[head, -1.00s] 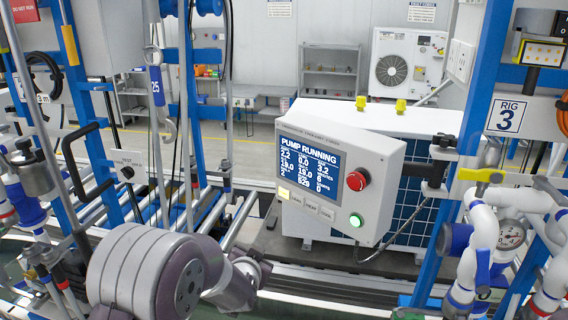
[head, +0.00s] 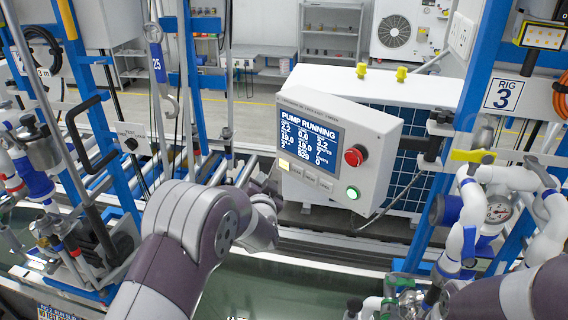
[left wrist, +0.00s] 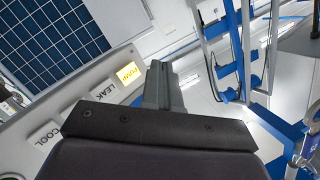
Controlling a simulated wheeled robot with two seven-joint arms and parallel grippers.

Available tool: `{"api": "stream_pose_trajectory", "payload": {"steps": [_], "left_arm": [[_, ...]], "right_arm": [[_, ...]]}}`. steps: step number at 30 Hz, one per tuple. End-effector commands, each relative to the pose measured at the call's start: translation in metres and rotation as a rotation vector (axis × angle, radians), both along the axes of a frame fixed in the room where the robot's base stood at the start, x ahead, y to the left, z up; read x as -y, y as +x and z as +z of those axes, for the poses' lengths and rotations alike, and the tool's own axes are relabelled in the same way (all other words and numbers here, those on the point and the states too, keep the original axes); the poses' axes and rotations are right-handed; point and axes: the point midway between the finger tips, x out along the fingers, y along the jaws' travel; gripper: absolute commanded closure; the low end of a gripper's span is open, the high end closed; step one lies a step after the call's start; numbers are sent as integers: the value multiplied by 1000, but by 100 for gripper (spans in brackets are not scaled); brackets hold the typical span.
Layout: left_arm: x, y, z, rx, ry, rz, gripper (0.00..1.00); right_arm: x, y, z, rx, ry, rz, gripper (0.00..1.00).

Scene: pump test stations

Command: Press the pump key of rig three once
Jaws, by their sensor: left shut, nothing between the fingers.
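The control box (head: 375,172) of rig three hangs beside the sign "RIG 3" (head: 502,94). Its screen (head: 309,140) reads "PUMP RUNNING". The lit yellow pump key (head: 284,165) is leftmost in the row under the screen. It shows in the left wrist view, marked PUMP (left wrist: 127,73), beside the LEAK key (left wrist: 104,88). My left gripper (left wrist: 160,70) is shut and empty, its tips just right of the pump key in that view; I see no contact. In the head view my left wrist is just below the box's left end, its fingers mostly hidden. My right gripper is not seen.
A red mushroom button (head: 355,156) and a lit green button (head: 352,193) are on the same panel. White pipes with a gauge (head: 498,211) stand at right. A blue frame with a black handle (head: 82,122) stands at left.

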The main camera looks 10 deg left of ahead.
Motion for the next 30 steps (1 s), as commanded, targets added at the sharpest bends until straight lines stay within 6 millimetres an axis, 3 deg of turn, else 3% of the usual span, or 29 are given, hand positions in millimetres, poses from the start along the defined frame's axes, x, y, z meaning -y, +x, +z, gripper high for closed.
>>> {"api": "stream_pose_trajectory", "payload": {"steps": [6, 12, 30], "left_arm": [[16, 26, 0, -1, 1, -1, 100], [24, 39, 0, -1, 0, 0, 100], [26, 41, 0, -1, 0, 0, 100]], "right_arm": [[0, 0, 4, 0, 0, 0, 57], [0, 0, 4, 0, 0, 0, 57], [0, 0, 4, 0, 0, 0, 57]]}}
